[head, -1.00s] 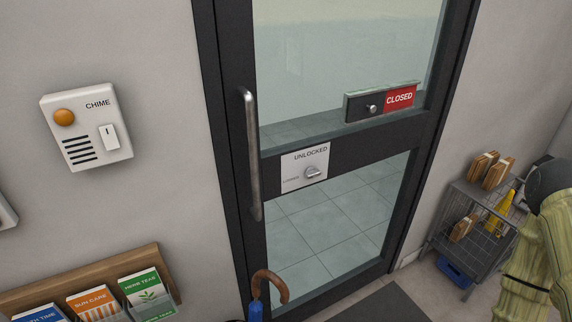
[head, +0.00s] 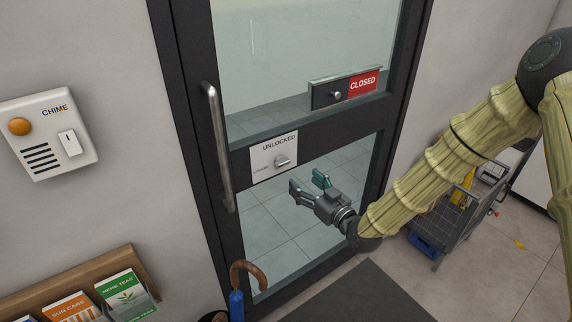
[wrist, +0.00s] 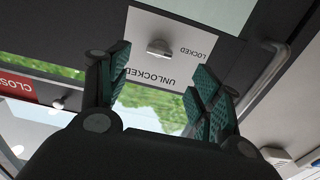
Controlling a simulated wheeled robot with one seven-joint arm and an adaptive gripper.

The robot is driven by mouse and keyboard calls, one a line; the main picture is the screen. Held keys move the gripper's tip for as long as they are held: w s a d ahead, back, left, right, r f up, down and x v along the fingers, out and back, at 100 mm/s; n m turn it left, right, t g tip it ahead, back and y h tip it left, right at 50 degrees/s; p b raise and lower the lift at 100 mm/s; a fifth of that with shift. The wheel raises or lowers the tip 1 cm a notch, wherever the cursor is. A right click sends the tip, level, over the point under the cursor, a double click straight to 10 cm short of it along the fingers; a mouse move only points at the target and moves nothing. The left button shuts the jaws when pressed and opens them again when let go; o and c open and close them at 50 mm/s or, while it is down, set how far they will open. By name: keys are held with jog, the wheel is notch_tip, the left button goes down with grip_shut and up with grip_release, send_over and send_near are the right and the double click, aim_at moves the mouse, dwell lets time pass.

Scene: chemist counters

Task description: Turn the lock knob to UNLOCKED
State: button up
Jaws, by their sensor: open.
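The lock knob (head: 283,161) is a small silver turn knob on a white plate (head: 262,165) on the door's dark middle rail. The plate reads UNLOCKED above the knob and LOCKED at its left. The knob's grip lies roughly sideways, in line with LOCKED. My gripper (head: 306,184) is open and empty, in front of the door, below and right of the knob in the head view. In the wrist view the plate appears upside down, and the knob (wrist: 158,48) shows beyond the spread teal-padded fingers (wrist: 163,75), apart from them.
A long vertical door handle (head: 218,148) stands left of the plate. A CLOSED sign slider (head: 347,88) sits above right. An umbrella (head: 237,300) and card rack (head: 95,290) are low at left. A wire cart (head: 455,215) stands behind my arm. A chime box (head: 47,133) is on the wall.

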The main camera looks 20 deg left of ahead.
aim_at(285, 164)
jog(key=p+x, duration=0.3)
jog(key=x, duration=0.7)
jog(key=shift+w+a+r+p, duration=0.15)
jog(key=shift+w+a+p, duration=0.05)
jog(key=shift+a+p, duration=0.15)
jog(key=shift+d, duration=0.1)
jog(key=c, duration=1)
